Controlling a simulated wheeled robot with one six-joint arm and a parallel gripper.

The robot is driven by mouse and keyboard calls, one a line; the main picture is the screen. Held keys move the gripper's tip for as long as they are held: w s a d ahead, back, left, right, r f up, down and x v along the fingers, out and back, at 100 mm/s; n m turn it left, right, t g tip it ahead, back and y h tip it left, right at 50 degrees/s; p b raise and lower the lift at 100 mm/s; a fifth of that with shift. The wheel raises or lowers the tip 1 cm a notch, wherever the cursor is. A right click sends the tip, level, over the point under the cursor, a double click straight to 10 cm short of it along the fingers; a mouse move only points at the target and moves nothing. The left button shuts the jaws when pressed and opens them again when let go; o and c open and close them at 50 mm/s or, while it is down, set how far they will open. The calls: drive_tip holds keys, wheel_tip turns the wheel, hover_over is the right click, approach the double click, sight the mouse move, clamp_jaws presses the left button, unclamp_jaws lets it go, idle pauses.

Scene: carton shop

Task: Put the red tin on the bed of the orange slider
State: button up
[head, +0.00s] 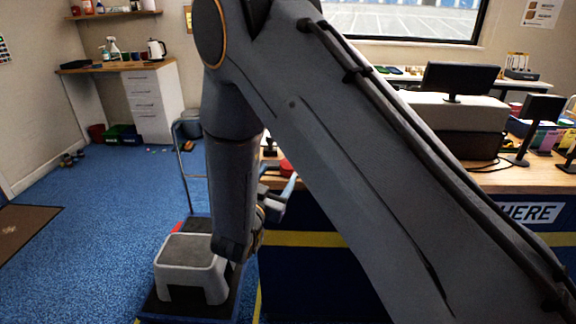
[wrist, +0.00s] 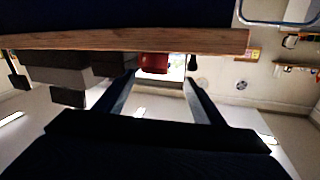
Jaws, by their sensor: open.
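The red tin (head: 286,168) shows in the head view as a small red patch at the counter edge, mostly hidden by my arm. In the wrist view, which is upside down, the red tin (wrist: 153,62) stands on the wooden counter (wrist: 215,40), ahead of my gripper and lined up between its fingers. My gripper (wrist: 160,77) is open and empty; whether the fingertips reach beside the tin is unclear. In the head view my gripper (head: 280,182) is partly hidden behind my arm. I cannot make out the orange slider in either view.
A grey step stool (head: 190,262) stands on a dark trolley (head: 187,312) below my arm. The counter (head: 505,180) carries a monitor (head: 458,78), a dark box (head: 455,140) and another screen (head: 540,112). Blue floor (head: 90,215) is open at left, with a brown mat (head: 25,230).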

sight(288, 165)
drive_tip(key=p+x, duration=0.1)
drive_tip(key=x, duration=0.2)
drive_tip(key=d+p+x, duration=0.1)
drive_tip(key=x, duration=0.2)
drive_tip(key=shift+d+r+p, duration=0.2)
drive_tip(key=shift+p, duration=0.1)
drive_tip(key=shift+w+d+f, duration=0.1)
drive_tip(key=shift+w, duration=0.6)
drive_tip(key=shift+c, duration=0.5)
drive_tip(key=c, duration=1.2)
